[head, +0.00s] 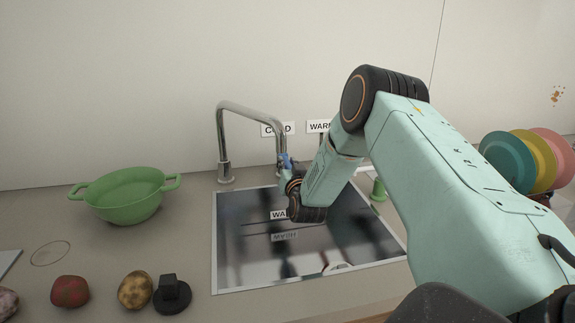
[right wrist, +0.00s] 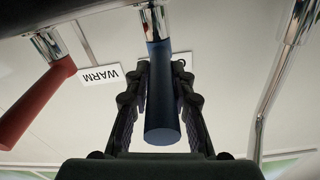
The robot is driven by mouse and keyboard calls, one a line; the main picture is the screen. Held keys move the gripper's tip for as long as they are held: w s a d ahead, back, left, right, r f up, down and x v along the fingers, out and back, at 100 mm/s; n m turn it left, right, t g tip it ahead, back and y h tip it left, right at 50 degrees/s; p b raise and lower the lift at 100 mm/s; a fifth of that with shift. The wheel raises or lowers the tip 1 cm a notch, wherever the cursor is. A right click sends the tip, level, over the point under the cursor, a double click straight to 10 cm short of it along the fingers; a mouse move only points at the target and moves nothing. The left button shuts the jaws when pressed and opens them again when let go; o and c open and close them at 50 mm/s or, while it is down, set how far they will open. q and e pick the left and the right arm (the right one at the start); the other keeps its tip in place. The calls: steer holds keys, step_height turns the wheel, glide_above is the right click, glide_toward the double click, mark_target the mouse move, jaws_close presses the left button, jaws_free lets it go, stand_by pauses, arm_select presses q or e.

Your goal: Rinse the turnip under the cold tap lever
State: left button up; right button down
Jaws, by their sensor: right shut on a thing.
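My right gripper (head: 290,188) is at the tap, above the back of the sink. In the right wrist view its two dark fingers (right wrist: 160,105) are shut on the blue lever (right wrist: 161,95), which hangs from a chrome stem. In the head view only a bit of the blue lever (head: 285,160) shows, below the partly covered COLD label (head: 278,129). The chrome tap (head: 222,140) arches over the sink (head: 250,270). A pale pinkish vegetable (head: 7,302), cut by the left picture edge, may be the turnip; I cannot tell. My left gripper is not in view.
A red lever (right wrist: 38,100) hangs beside the WARM label (right wrist: 101,76). A green colander (head: 125,200) stands left of the sink. A red vegetable (head: 70,291), a yellow-brown one (head: 135,289) and a black object (head: 172,296) line the front. Coloured plates (head: 505,160) stand at right.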

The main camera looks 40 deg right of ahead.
steer(key=shift+w+a+m+g+h+b, duration=0.35)
steer(key=shift+m+g+h+b, duration=0.3)
steer(key=shift+h, duration=0.15)
steer(key=shift+w+a+m+g+h+b, duration=0.2)
steer(key=shift+a+m+g+h+b, duration=0.15)
steer(key=shift+m+g+h+b, duration=0.35)
steer(key=shift+w+a+m+g+h+b, duration=0.3)
steer(key=shift+m+g+h+b, duration=0.25)
steer(key=shift+m+g+h, duration=0.3)
steer(key=shift+w+a+m+g+h+b, duration=0.15)
steer(key=shift+w+m+g+h+b, duration=0.1)
steer(key=shift+m+g+h+b, duration=0.4)
steer(key=shift+g+h, duration=0.3)
steer(key=shift+g, duration=0.15)
steer(key=c, duration=1.1)
jaws_free()
steer(key=shift+c, duration=0.2)
steer(key=shift+a, duration=0.1)
steer(key=v, duration=1.2)
